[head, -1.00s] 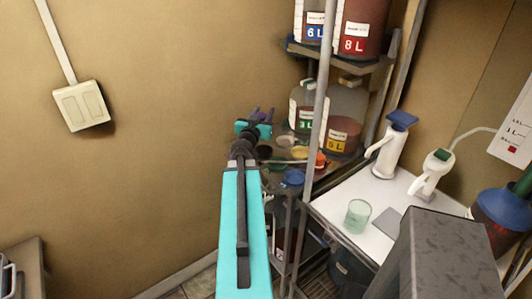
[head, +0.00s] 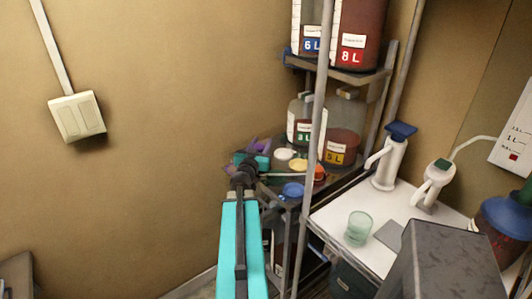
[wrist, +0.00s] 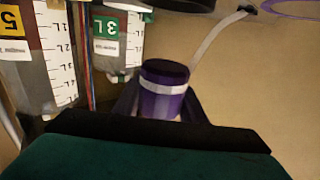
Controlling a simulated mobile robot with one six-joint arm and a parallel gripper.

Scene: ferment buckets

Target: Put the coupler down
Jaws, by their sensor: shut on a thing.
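The coupler (wrist: 163,92) is a purple cylinder with a white band and a dark top, in the middle of the wrist view. Dark purple fingers of my gripper (wrist: 164,112) sit on both sides of it, shut on it. Its lower end is hidden behind the gripper body. In the head view my gripper (head: 258,147) is at the left end of the shelf with the lids; the coupler is too small to make out there. I cannot tell whether the coupler touches any surface.
Lids lie on the shelf right of my gripper: white (head: 286,154), yellow (head: 298,165), orange (head: 319,172), blue (head: 293,190). The 3 L bottle (head: 304,133) and 5 L bottle (head: 340,148) stand behind them. A grey post (head: 318,110) rises in front. A glass (head: 359,228) stands on the white worktop.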

